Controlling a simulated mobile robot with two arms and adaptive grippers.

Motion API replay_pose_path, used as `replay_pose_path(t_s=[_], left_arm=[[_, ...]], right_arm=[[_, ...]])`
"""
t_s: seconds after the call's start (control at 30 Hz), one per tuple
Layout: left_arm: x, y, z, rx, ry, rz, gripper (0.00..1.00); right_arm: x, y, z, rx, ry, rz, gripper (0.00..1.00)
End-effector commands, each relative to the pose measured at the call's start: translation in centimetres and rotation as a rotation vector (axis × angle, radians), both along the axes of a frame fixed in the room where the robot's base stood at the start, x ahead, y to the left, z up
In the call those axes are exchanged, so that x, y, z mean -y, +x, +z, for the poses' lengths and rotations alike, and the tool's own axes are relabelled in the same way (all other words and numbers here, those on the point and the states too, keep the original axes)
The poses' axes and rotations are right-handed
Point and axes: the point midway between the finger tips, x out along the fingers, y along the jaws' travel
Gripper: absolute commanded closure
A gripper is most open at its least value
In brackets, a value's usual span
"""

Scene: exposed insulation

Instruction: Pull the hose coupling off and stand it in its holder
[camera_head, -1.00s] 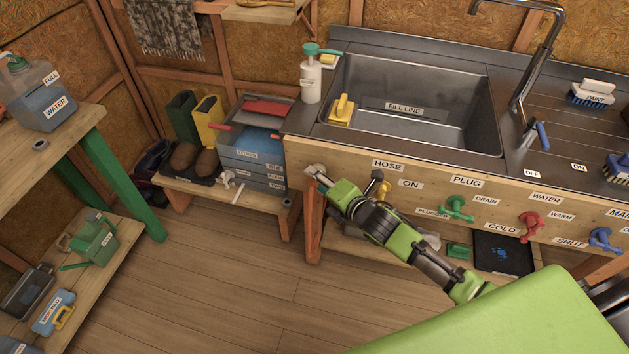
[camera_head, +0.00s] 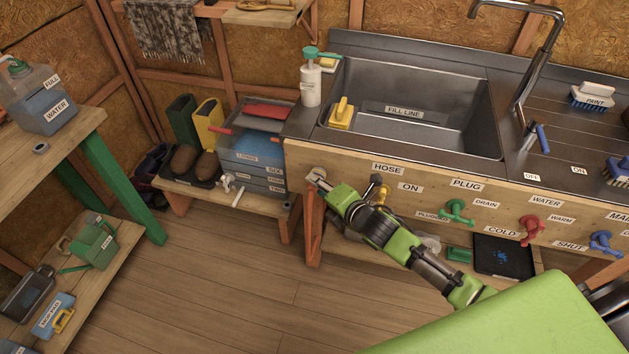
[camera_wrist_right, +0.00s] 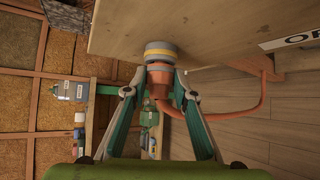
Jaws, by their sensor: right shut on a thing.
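The hose coupling (camera_wrist_right: 159,76) shows in the right wrist view as an orange body below a grey and yellow ring (camera_wrist_right: 160,51), with an orange hose (camera_wrist_right: 263,88) running off to the right. The ring end is against the wooden front panel (camera_wrist_right: 190,25); the coupling looks seated there. My right gripper (camera_wrist_right: 158,80) is shut on the coupling. In the head view this gripper (camera_head: 320,181) is at the panel's left end, left of the HOSE label (camera_head: 387,169), and mostly hides the coupling. I cannot identify the holder with certainty. My left gripper is out of view.
A grey ring-like piece (camera_head: 40,148) is on the left bench; another small grey piece (camera_head: 287,205) is on the low shelf (camera_head: 268,213). Coloured taps, including a green one (camera_head: 457,211), line the panel to the right. The wooden floor (camera_head: 220,280) is clear.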

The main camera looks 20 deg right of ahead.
Motion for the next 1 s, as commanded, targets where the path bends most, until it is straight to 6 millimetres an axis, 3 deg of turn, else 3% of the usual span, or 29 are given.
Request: replay_pose_path(t_s=[1.0], left_arm=[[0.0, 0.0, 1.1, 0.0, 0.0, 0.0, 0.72]], right_arm=[[-1.3, -1.8, 0.1, 0.0, 0.002, 0.0, 1.0]])
